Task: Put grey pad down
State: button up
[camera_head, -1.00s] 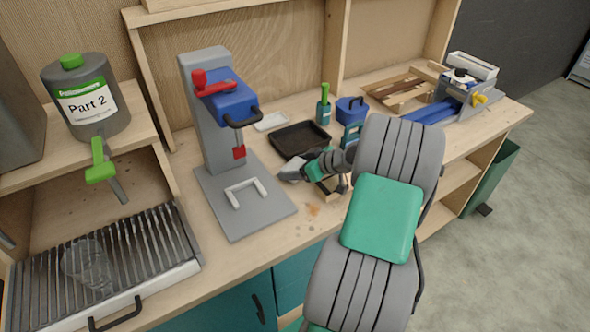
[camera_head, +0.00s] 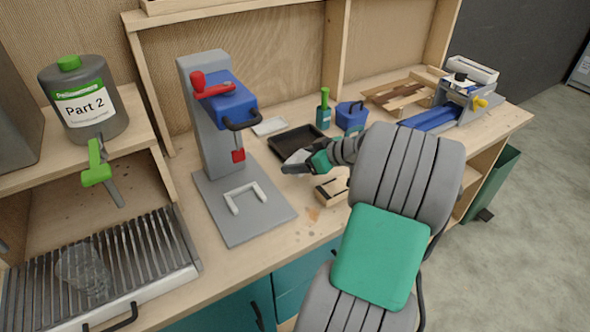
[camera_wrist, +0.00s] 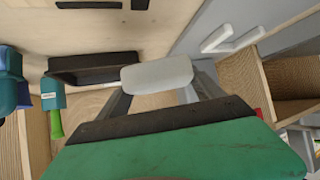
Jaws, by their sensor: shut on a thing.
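The grey pad (camera_wrist: 157,75) is a pale rounded block held between my gripper's fingers in the wrist view. My gripper (camera_head: 297,162) is shut on it. In the head view the pad is small and hard to separate from the fingers. My gripper is over the workbench, at the near edge of a black tray (camera_head: 283,151) as seen there. The wrist view shows the tray (camera_wrist: 95,68) to the left of the pad. I cannot tell how high the pad is above the bench, and its underside is hidden.
A grey press (camera_head: 215,120) with a red lever stands left of my gripper, with a pale U-shaped frame (camera_head: 246,197) on its base. A wooden block (camera_head: 333,191) lies in front. A green-capped bottle (camera_head: 324,112) and blue container (camera_head: 351,115) stand behind. Bare bench shows around the block.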

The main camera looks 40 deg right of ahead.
jog(key=s+a+r+b, duration=0.1)
jog(key=s+r, duration=0.5)
jog(key=s, duration=0.5)
jog(key=w+a+f+m+h, duration=0.1)
jog(key=w+a+f+m, duration=0.1)
jog(key=w+a, duration=0.9)
jog(key=s+a+m+h, duration=0.1)
jog(key=s+a+h, duration=0.1)
jog(key=a, duration=1.1)
jog(key=shift+s+r+m+t+h+p, duration=0.15)
jog(key=shift+m+t+h+p, duration=0.15)
jog(key=shift+m+p, duration=0.1)
jog(key=shift+a, duration=0.1)
